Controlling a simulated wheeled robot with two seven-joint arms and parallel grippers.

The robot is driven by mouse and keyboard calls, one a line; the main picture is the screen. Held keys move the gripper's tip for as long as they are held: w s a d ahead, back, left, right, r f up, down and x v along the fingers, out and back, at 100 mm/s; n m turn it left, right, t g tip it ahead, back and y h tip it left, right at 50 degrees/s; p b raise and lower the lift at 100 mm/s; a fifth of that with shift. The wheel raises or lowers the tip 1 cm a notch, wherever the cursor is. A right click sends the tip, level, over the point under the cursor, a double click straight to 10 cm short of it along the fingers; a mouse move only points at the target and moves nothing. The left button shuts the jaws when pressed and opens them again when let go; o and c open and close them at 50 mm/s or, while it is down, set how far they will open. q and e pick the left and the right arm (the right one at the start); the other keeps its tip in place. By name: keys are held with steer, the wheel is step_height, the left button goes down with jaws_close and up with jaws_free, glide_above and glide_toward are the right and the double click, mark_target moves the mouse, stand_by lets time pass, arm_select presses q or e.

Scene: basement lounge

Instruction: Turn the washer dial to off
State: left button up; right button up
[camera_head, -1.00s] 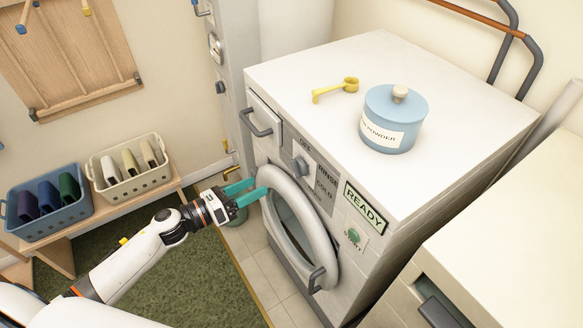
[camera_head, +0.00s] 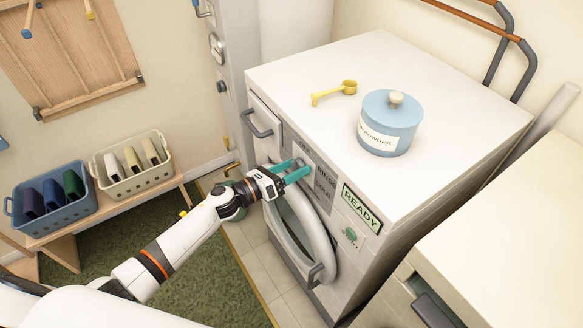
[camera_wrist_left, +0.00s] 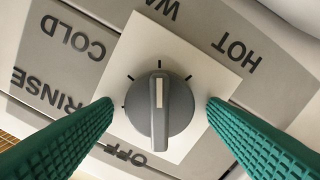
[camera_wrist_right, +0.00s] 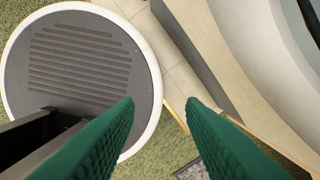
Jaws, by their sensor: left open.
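The washer (camera_head: 345,170) stands at the centre of the head view, with its door ring below the panel. Its grey dial (camera_wrist_left: 158,118) fills the middle of the left wrist view; its white line points up in that picture, toward the partly cut-off "WA" label. "OFF" is at lower left, near the dial's other end. My left gripper (camera_head: 292,171) is open at the panel. In the left wrist view its green fingers (camera_wrist_left: 158,108) stand on either side of the dial, with gaps. In the head view the gripper hides the dial. My right gripper (camera_wrist_right: 160,102) is open and empty.
A blue powder jar (camera_head: 388,128) and a yellow scoop (camera_head: 335,93) sit on the washer top. The panel has a "READY" display (camera_head: 361,208) and a green start button (camera_head: 350,234). A round grey-topped object (camera_wrist_right: 80,60) is below my right gripper.

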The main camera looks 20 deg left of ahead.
arm_select(q)
steer(key=c, duration=1)
steer(key=shift+o, duration=0.2)
